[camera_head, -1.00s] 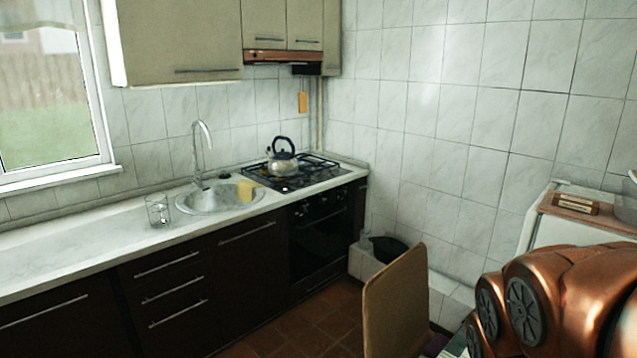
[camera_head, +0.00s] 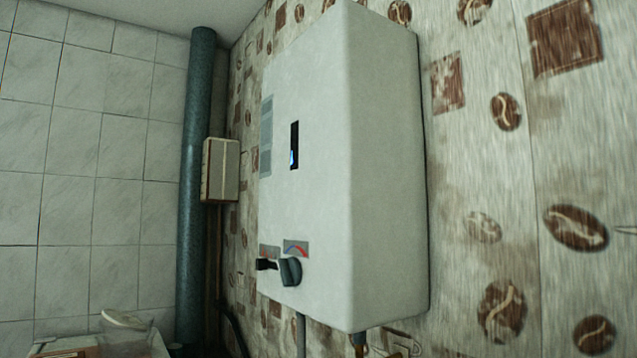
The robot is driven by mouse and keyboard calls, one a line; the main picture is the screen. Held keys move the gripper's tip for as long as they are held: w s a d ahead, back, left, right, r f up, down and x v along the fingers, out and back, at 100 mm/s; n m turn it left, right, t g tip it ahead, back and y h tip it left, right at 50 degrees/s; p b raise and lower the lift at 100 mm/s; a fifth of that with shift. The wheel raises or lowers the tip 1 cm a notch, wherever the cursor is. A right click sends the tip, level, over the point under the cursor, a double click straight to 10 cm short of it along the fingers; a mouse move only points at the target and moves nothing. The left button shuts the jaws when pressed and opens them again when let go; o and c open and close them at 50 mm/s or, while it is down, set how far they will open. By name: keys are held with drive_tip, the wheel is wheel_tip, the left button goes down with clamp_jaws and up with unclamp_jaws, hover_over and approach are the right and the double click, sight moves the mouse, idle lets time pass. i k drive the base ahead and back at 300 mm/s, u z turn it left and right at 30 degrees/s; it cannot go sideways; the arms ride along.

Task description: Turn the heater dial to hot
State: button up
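The heater (camera_head: 385,170) is a white box on the patterned wall in the middle of the head view. Low on its front are two dark controls side by side. The right one is a round dark dial (camera_head: 290,271) under a small label with a blue-to-red arc (camera_head: 296,247). The left one is a black knob (camera_head: 266,264) under another small label with some red. The dial is seen at a steep angle, and its exact setting is hard to tell. My gripper is out of view.
A dark green vertical pipe (camera_head: 195,180) runs up the corner left of the heater. A small beige box (camera_head: 220,170) is beside it. Thin pipes come out below the heater. Pale things on a surface (camera_head: 125,335) show at the bottom left.

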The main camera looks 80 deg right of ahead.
sight(289, 271)
drive_tip(key=z, duration=2.7)
